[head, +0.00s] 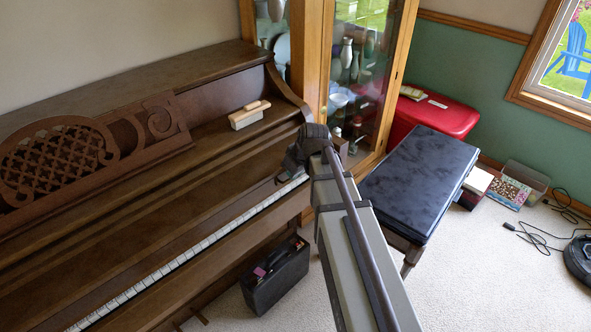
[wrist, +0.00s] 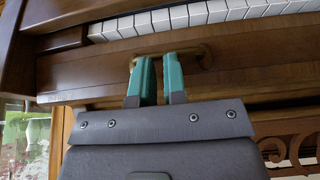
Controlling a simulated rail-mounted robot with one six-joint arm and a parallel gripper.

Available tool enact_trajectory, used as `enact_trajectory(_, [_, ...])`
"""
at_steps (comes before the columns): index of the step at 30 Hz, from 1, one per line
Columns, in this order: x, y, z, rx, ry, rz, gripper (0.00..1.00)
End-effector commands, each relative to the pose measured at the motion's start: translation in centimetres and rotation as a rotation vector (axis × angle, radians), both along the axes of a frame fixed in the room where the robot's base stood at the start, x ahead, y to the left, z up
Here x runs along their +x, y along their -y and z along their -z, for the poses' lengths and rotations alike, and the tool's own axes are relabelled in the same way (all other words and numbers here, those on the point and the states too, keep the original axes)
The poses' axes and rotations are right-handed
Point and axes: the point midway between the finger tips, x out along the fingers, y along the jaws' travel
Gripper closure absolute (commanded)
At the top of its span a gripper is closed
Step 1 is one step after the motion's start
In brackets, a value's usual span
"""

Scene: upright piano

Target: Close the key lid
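The piano's brown key lid (head: 150,215) shows in the head view as a long board along the row of keys (head: 190,257), with a strip of white keys visible along its edge. In the wrist view a curved brass-coloured handle (wrist: 204,52) sits on a wooden board (wrist: 255,65) beside the white keys (wrist: 190,16). My gripper (wrist: 159,60) has two green fingers with a gap between them. Their tips overlap the handle in the picture; I cannot tell whether they touch it. In the head view my arm hides the gripper's fingers, near the right end of the keys.
A wood-handled brush (head: 249,115) lies on the piano's upper ledge. A black padded bench (head: 425,183) stands right of my arm, with a glass-door cabinet (head: 355,75) behind. A dark case (head: 275,275) stands on the carpet below the keyboard. Open carpet lies at the lower right.

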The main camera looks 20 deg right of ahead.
Motion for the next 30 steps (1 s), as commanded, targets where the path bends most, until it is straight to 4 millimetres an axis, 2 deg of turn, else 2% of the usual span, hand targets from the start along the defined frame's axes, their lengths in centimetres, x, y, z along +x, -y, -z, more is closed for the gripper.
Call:
enact_trajectory(4, [0.2, -0.5, 0.2, 0.008, -0.001, -0.008, 0.66])
enact_trajectory(13, [0.2, -0.5, 0.3, 0.007, 0.0, -0.007, 0.7])
enact_trajectory(17, [0.0, -0.4, -0.2, 0.007, -0.001, -0.006, 0.63])
enact_trajectory(18, [-0.2, -0.3, -0.5, 0.007, -0.001, -0.006, 0.61])
enact_trajectory(19, [-0.3, -0.3, -0.8, 0.007, -0.001, -0.006, 0.47])
enact_trajectory(20, [-0.5, -0.2, -1.1, 0.006, -0.001, -0.006, 0.25])
enact_trajectory(21, [-0.7, -0.1, -1.4, 0.006, -0.001, -0.005, 0.07])
enact_trajectory(30, [-2.2, 0.6, -3.9, 0.002, -0.001, -0.002, 0.07])
